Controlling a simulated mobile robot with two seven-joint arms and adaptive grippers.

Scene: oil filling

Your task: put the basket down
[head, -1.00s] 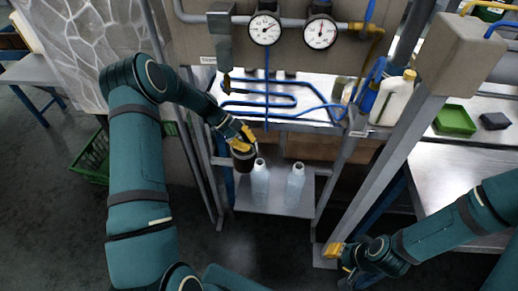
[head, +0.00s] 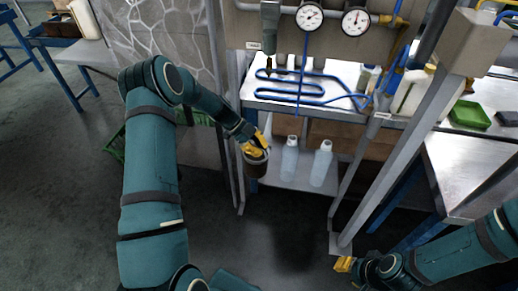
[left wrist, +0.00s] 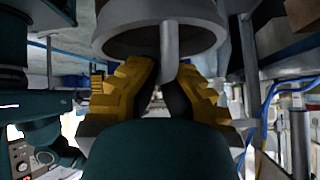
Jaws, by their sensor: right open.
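The basket appears as a small dark cylindrical container (head: 255,168) with a pale rim, held at the left end of the lower shelf. My left gripper (head: 257,143) is shut on its handle. In the left wrist view, the yellow fingers (left wrist: 168,85) stand on both sides of the grey upright handle (left wrist: 169,50), below the round rim (left wrist: 205,38). The container's contents cannot be made out. My right gripper (head: 343,265) is open and empty, low near the foot of the frame post.
Two clear bottles (head: 289,160) (head: 321,163) stand on the lower shelf (head: 285,181). A grey post (head: 395,150) rises at right. A green crate (head: 117,145) lies partly behind my left arm. The floor (head: 265,225) before the shelf is clear.

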